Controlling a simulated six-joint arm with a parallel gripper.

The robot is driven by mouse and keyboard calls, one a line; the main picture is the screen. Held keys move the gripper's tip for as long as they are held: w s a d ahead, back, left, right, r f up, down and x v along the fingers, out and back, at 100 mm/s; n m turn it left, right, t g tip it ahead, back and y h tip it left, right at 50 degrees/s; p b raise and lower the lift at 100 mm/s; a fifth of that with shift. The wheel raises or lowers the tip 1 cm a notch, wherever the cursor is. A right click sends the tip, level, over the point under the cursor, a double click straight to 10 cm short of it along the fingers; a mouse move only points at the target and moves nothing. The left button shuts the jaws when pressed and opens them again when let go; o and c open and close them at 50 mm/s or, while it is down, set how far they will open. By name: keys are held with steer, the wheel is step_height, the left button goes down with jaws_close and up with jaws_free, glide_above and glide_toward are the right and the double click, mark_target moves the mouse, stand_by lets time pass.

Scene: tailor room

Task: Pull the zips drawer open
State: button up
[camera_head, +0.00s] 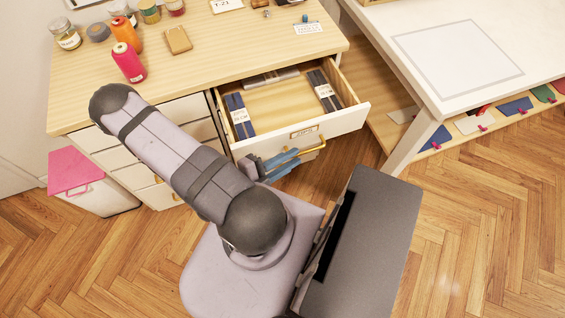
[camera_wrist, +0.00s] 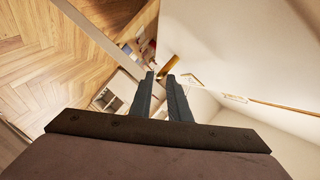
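The drawer stands well out of the wooden-topped cabinet, with its white front (camera_head: 345,122) facing me and its inside in view. A label holder (camera_head: 304,131) is on the front; its writing is too small to read. Dark bundles with white labels (camera_head: 240,116) lie along both inner sides. A gold handle (camera_head: 312,149) sits low at the front. My gripper (camera_head: 296,155) is at this handle. In the wrist view, a gold handle (camera_wrist: 169,66) shows at the fingertips (camera_wrist: 161,76), with a narrow gap between the fingers. I cannot tell whether they clamp it.
Other closed drawers (camera_head: 132,175) are to the left. Spools (camera_head: 127,62) and jars stand on the cabinet top (camera_head: 215,50). A white table (camera_head: 400,25) with a low shelf is on the right. A pink-lidded bin (camera_head: 75,170) is at far left. Wooden floor (camera_head: 460,215) lies clear at right.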

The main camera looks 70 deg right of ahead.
mark_target(300, 154)
steer(key=shift+v, duration=1.35)
steer(key=p, duration=0.2)
steer(key=shift+s+d+p, duration=0.25)
steer(key=shift+p, duration=0.05)
steer(key=shift+p+x, duration=0.75)
steer(key=shift+x, duration=2.85)
